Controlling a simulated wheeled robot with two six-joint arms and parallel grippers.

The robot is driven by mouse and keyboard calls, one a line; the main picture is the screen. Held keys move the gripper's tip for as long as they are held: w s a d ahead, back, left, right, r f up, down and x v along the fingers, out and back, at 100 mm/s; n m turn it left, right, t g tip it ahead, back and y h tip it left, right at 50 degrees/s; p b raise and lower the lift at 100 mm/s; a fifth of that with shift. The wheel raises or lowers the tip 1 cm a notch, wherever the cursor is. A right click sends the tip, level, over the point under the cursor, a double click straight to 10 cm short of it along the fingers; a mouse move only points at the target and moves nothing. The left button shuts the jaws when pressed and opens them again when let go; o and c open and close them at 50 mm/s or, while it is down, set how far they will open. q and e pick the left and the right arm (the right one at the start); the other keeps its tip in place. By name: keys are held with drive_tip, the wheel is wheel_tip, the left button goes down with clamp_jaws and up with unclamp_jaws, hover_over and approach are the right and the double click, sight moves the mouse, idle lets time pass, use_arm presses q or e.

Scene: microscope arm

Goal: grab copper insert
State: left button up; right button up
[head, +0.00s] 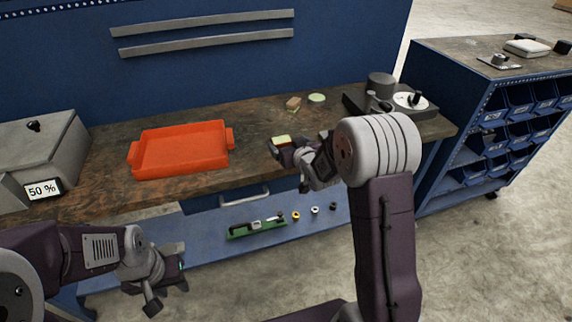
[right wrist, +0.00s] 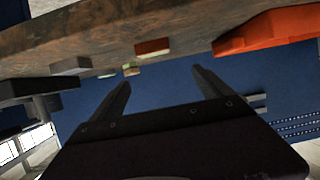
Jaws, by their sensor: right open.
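A small copper-brown block (head: 293,103) lies on the bench toward the back, with a bit of green at its base. It shows small in the right wrist view (right wrist: 131,69). A nearer block with a pale yellow-green top (head: 282,140) shows a reddish-brown face in the right wrist view (right wrist: 152,46). I cannot tell for sure which one is the copper insert. My right gripper (right wrist: 160,80) is open and empty, apart from both blocks; in the head view it is beside the nearer block. My left gripper (head: 175,275) is low, in front of the bench; its fingers are unclear.
An orange tray (head: 180,150) sits on the bench left of the blocks. A grey box with a 50 % display (head: 43,189) is at far left. A pale green disc (head: 317,98) and a dark device (head: 410,101) are to the right. Small parts lie on the lower shelf (head: 205,250).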

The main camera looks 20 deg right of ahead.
sight(282, 141)
drive_tip(key=f, duration=0.2)
drive_tip(key=d+f, duration=0.1)
drive_tip(key=shift+w+b, duration=0.35)
drive_tip(key=shift+w, duration=0.05)
drive_tip(key=shift+w+a, duration=0.1)
drive_tip(key=shift+w, duration=0.25)
drive_tip(key=shift+x, duration=1.15)
drive_tip(key=shift+w+f, duration=0.3)
drive_tip(key=shift+w, duration=0.15)
drive_tip(key=x, duration=0.5)
drive_tip(key=shift+s+f, duration=0.1)
drive_tip(key=shift+s, duration=0.1)
drive_tip(key=shift+c, duration=0.9)
clamp_jaws()
drive_tip(key=shift+r, duration=0.2)
